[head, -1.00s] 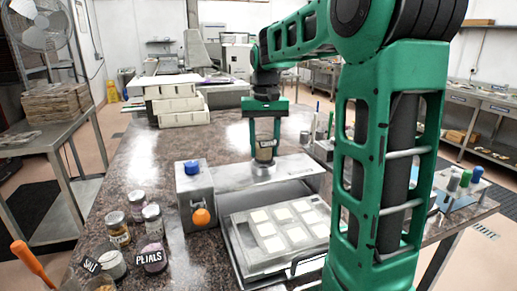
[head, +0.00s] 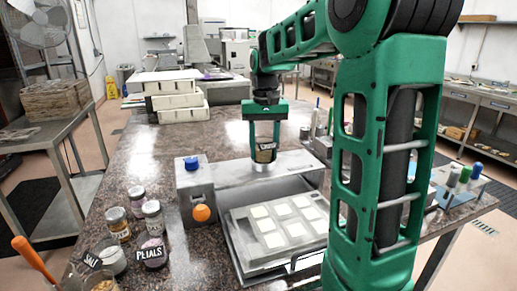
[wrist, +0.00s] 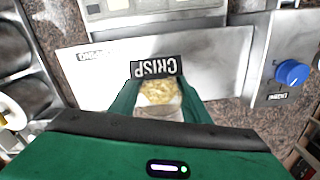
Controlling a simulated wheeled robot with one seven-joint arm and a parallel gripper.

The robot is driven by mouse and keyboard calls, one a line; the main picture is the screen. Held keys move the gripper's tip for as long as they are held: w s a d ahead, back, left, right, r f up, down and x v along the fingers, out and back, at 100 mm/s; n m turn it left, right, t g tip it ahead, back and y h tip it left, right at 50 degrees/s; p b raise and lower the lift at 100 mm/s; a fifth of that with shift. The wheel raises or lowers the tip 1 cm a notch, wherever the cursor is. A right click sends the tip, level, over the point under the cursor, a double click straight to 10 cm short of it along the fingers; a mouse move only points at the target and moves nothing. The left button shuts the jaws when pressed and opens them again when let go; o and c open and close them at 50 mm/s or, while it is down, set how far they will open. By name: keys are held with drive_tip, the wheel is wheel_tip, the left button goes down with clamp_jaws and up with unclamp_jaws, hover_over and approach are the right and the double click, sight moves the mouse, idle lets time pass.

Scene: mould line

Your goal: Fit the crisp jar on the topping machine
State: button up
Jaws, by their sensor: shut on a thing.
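The crisp jar (head: 265,153) is clear, with pale yellow flakes inside and a black label reading CRISP in the wrist view (wrist: 157,93). My gripper (head: 264,141) is shut on it from above, a green finger on each side. The jar is upright, directly over the round metal collar (head: 261,167) on top of the topping machine (head: 225,173). Its lower end looks at or just above the collar; I cannot tell whether it is seated. The machine is a silver box with a blue knob (head: 191,163) and an orange knob (head: 201,213) on its left block.
A tray of pale squares (head: 250,257) lies before the machine. Several small labelled jars, including a petals jar (head: 153,251), stand at the front left. White stacked boxes (head: 178,103) are behind. The granite tabletop (head: 130,165) is clear left of the machine.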

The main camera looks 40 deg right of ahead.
drive_tip(key=o, duration=1.2)
wheel_tip(320, 180, up, 11)
drive_tip(key=shift+w+f, duration=0.1)
drive_tip(key=shift+f, duration=0.05)
